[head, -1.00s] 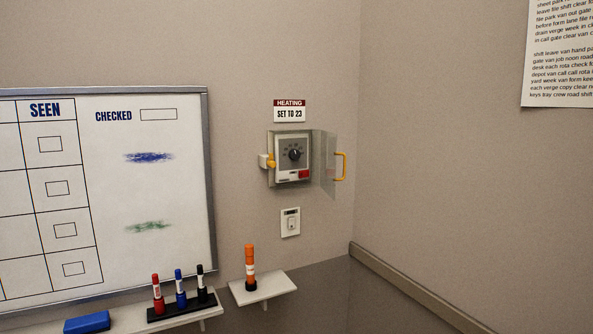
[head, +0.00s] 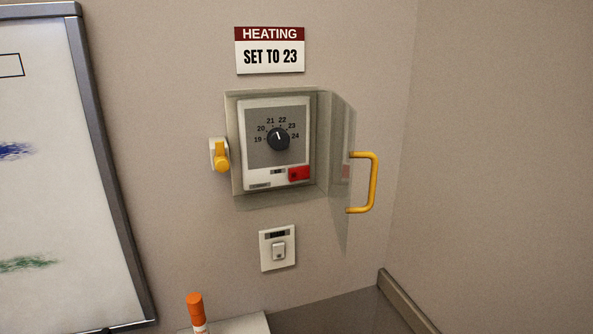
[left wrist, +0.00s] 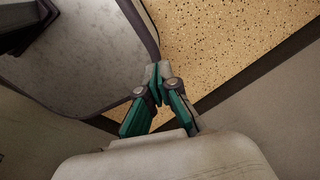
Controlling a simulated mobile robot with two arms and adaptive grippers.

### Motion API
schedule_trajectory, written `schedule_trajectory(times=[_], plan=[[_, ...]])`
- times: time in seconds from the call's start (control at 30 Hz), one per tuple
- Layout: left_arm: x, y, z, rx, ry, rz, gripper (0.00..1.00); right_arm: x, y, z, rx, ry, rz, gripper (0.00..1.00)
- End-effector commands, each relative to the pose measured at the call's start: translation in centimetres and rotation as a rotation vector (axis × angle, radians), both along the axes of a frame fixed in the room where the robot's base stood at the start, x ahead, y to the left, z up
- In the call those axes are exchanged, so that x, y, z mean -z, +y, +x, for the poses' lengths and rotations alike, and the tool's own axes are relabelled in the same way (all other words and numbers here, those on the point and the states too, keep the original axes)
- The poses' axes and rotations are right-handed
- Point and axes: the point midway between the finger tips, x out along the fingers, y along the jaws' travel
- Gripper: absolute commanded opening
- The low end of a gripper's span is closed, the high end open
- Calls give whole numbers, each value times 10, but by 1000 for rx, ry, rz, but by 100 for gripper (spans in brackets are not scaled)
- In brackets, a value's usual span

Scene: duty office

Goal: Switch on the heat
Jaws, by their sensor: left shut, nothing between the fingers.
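The heating thermostat (head: 250,160) is on the wall in the head view, with a dark round dial (head: 278,139) on a grey face marked 19 to 24. The dial's white mark points nearly straight up, between 21 and 22. A red button (head: 299,173) is at its lower right. Its clear cover (head: 340,190) stands open to the right, with a yellow handle (head: 371,183). A yellow lever (head: 222,156) is on a small mount at the left. A sign (head: 270,50) above reads "HEATING SET TO 23". My left gripper (left wrist: 158,68) is shut and empty, away from these.
A white wall switch (head: 278,248) is below the thermostat. A whiteboard (head: 65,200) is at the left. An orange marker (head: 196,312) stands by a small shelf (head: 240,325) at the bottom. The right wall (head: 500,150) meets this wall just beyond the open cover.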

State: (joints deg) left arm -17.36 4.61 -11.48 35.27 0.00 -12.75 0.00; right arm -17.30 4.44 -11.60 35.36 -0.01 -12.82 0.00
Motion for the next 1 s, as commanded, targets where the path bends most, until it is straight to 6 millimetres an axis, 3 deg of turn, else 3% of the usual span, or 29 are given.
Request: schedule_trajectory(times=[0.33, 0.47, 0.53, 0.67, 0.8, 1.0], plan=[[-2, 2, 8, -2, -13, 2, 0, 0, 4, -2, 1, 0, 6, 33], [-15, -6, 38, -6, -34, -5, 0, -1, 4, -1, 1, -2, 5, 33], [-32, -12, 66, -8, -52, -8, 0, -2, 2, 0, 1, -4, 3, 33], [-82, -23, 121, -16, -85, -14, 0, -4, -1, 4, 2, -9, -1, 33], [-157, -30, 169, -25, -123, -19, 0, -5, -4, 5, 3, -11, -3, 33], [-254, -35, 199, -31, -162, -23, 0, -6, -4, 5, 3, -11, -3, 33]])
